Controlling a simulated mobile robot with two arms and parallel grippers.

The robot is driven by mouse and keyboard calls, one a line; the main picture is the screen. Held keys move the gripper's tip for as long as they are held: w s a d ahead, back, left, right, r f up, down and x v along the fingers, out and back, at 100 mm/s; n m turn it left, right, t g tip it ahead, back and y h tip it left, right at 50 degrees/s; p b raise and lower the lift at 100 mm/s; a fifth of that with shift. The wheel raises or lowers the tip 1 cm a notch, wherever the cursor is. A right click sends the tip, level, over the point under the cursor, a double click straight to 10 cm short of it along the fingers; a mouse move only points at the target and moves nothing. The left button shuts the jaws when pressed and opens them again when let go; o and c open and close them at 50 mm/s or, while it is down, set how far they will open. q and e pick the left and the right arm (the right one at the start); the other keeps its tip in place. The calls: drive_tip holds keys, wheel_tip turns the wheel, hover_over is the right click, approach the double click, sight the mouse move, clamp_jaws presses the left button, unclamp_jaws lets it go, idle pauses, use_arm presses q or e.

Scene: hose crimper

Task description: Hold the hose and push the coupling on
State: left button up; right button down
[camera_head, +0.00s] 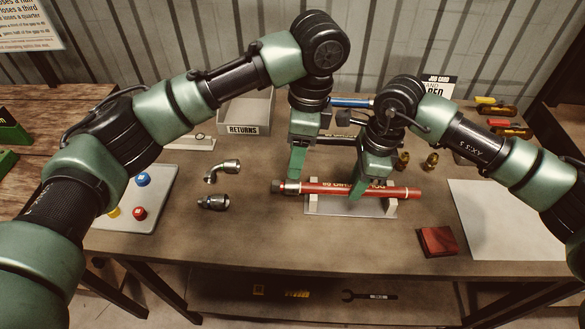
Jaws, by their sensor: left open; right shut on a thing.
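A red hose (405,192) lies level across a light grey cradle (325,207) on the bench. My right gripper (358,193) is shut on the hose near its middle, from above. A dark metal coupling (278,187) is at the hose's left end; how far it sits on the hose cannot be told. My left gripper (293,184) is open, pointing down at the coupling and the hose's left end. Its fingers hide part of that joint, and whether they touch it is unclear.
An elbow fitting (222,170) and a straight fitting (213,203) lie left of the cradle. Brass fittings (432,160) stand behind right. A red block (437,241), a white sheet (505,215), a button panel (135,210) and a returns bin (245,112) are around.

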use_arm(q)
drive_tip(key=shift+d+r, duration=0.2)
drive_tip(key=shift+r, duration=1.35)
use_arm(e)
drive_tip(key=c, duration=1.2)
unclamp_jaws()
drive_tip(key=shift+o, duration=0.2)
